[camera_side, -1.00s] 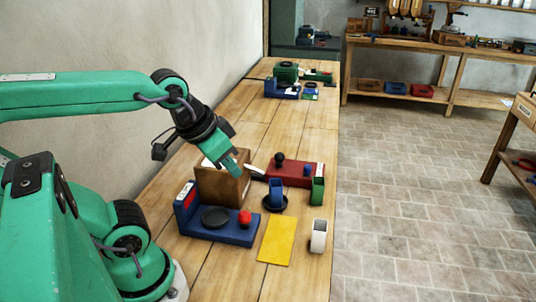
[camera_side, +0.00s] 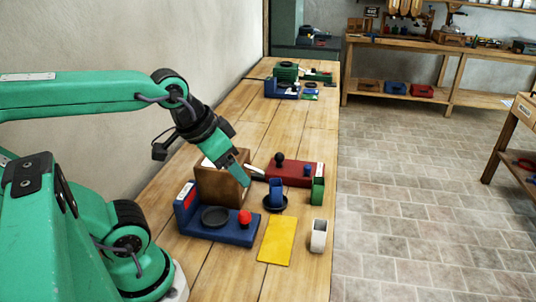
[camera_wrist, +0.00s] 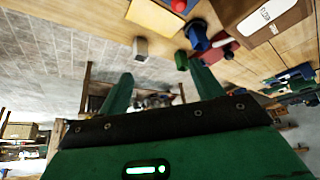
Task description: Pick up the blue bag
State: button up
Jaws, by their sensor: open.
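The blue bag (camera_side: 277,190) is small and stands upright on a round black dish on the bench. In the wrist view the blue bag (camera_wrist: 196,36) shows near the top, right of centre. My gripper (camera_side: 245,180) is above and to the left of it in the side view, in front of a brown wooden box, and apart from the bag. In the wrist view my gripper (camera_wrist: 160,70) has its two green fingers spread, with nothing between them.
The brown box (camera_side: 215,188) stands left of the bag. A blue scale-like device (camera_side: 228,233) with a red knob is nearer. A red block (camera_side: 304,175) lies behind; a green bag (camera_side: 317,191) and white bag (camera_side: 318,236) are right. A yellow sheet (camera_side: 278,240) lies flat in front.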

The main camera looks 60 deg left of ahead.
jog(key=shift+w, duration=0.15)
jog(key=m+g, duration=0.5)
send_over(276, 182)
notch_tip(276, 182, down, 13)
jog(key=shift+d, duration=0.1)
jog(key=shift+w+f+g, duration=0.1)
jog(key=shift+f+g, duration=0.2)
jog(key=shift+f, duration=0.1)
jog(key=shift+f, duration=1.2)
jog(key=shift+f, duration=0.1)
